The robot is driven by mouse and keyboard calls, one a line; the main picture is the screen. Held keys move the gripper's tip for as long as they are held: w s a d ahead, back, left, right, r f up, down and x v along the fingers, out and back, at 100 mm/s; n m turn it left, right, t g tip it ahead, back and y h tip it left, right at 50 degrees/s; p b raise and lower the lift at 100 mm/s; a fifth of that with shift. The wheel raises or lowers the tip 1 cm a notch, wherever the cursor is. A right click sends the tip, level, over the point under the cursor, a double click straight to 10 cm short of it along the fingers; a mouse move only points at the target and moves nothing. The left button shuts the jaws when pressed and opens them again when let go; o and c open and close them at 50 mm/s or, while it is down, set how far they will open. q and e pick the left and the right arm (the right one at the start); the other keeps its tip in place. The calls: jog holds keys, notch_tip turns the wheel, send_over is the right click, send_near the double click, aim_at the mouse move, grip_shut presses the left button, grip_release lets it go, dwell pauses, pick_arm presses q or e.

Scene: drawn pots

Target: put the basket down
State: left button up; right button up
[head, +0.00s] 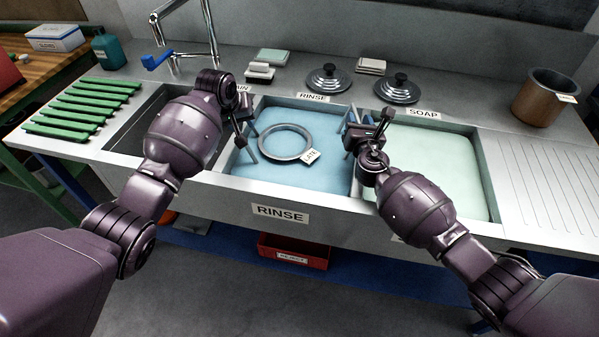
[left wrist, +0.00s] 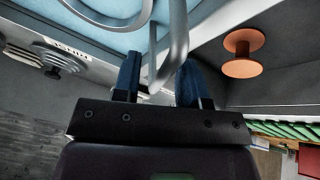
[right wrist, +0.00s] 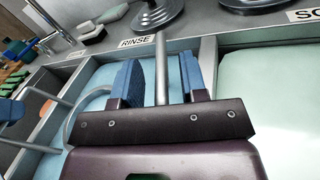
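The basket (head: 262,134) shows as a grey metal ring with a white tag, in the blue water of the rinse basin (head: 330,186). Its ring also shows in the left wrist view (left wrist: 108,18) and the right wrist view. My left gripper (head: 245,128) is at the ring's left side. Its blue fingers stand apart around a bent grey handle bar (left wrist: 176,45), with gaps beside it. My right gripper (head: 357,125) is at the right side, over the divider. Its fingers stand apart around an upright grey bar (right wrist: 161,65), apparently not touching it. Anything below the water is hidden.
The soap basin (head: 440,170) is to the right, a dark drain basin to the left. Two pot lids (head: 328,80) and a faucet (head: 208,35) are behind. A copper pot (head: 543,97) stands far right. A green rack (head: 80,108) lies left.

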pick_arm(q)
jog(key=shift+r, duration=0.1)
pick_arm(e)
jog(key=s, duration=1.2)
jog(key=shift+d, duration=0.35)
pick_arm(q)
jog(key=v, duration=1.1)
jog(key=shift+s+r, duration=0.25)
jog(key=shift+r, duration=0.05)
